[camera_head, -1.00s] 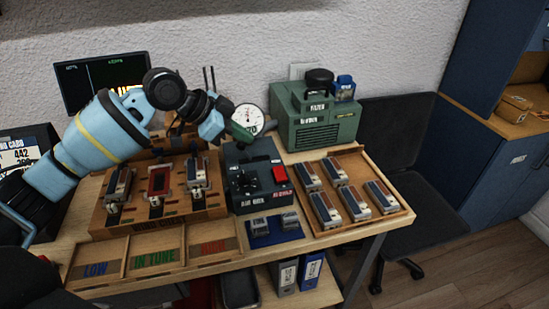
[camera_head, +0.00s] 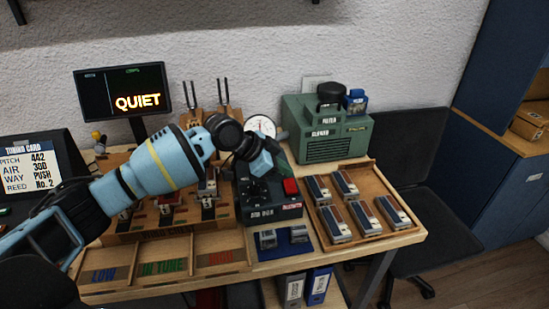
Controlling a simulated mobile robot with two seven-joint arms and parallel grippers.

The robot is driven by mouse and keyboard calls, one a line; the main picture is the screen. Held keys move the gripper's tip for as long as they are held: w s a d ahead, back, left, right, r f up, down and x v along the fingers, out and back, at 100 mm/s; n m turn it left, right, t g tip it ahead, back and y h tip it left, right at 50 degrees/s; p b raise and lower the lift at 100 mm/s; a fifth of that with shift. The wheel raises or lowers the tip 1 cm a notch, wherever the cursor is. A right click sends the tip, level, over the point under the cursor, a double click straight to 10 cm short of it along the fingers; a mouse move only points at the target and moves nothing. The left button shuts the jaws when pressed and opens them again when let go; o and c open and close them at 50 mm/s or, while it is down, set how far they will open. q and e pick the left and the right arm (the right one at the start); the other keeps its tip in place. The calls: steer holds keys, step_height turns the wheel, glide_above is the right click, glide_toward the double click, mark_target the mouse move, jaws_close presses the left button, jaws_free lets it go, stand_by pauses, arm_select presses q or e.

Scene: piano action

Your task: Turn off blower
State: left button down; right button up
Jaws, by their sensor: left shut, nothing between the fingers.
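The green blower box (camera_head: 320,140) stands at the back right of the bench, with a black cap on top. In front of it is a dark control box (camera_head: 275,211) with a black knob and a red switch (camera_head: 290,187). My left gripper (camera_head: 263,164) is shut and empty, over the back of the control box, up and left of the red switch. I cannot tell whether it touches the box. The arm hides part of the wooden rig behind it. My right gripper is not in view.
A wooden tray (camera_head: 408,236) with several small reed blocks lies to the right. A round gauge (camera_head: 262,125) stands behind the gripper. A monitor (camera_head: 98,108) reads QUIET. A blue mat (camera_head: 270,253) and labelled bins (camera_head: 210,275) line the front edge. A black chair stands at the right.

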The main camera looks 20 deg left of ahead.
mark_target(289, 181)
arm_select(q)
steer(key=shift+w+a+f, duration=0.1)
steer(key=shift+a+f, duration=0.05)
steer(key=shift+f, duration=1.1)
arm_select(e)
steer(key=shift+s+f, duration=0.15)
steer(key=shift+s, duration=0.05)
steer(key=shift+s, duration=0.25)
arm_select(q)
steer(key=shift+w+f+n+g+b, duration=0.15)
steer(key=shift+f+n+g+b, duration=0.2)
steer(key=shift+f, duration=0.25)
steer(key=shift+a+r, duration=0.1)
steer(key=shift+r, duration=0.1)
steer(key=shift+s+d+p, duration=0.3)
steer(key=shift+s+p, duration=0.1)
steer(key=shift+s+d, duration=0.25)
steer(key=shift+s, duration=0.2)
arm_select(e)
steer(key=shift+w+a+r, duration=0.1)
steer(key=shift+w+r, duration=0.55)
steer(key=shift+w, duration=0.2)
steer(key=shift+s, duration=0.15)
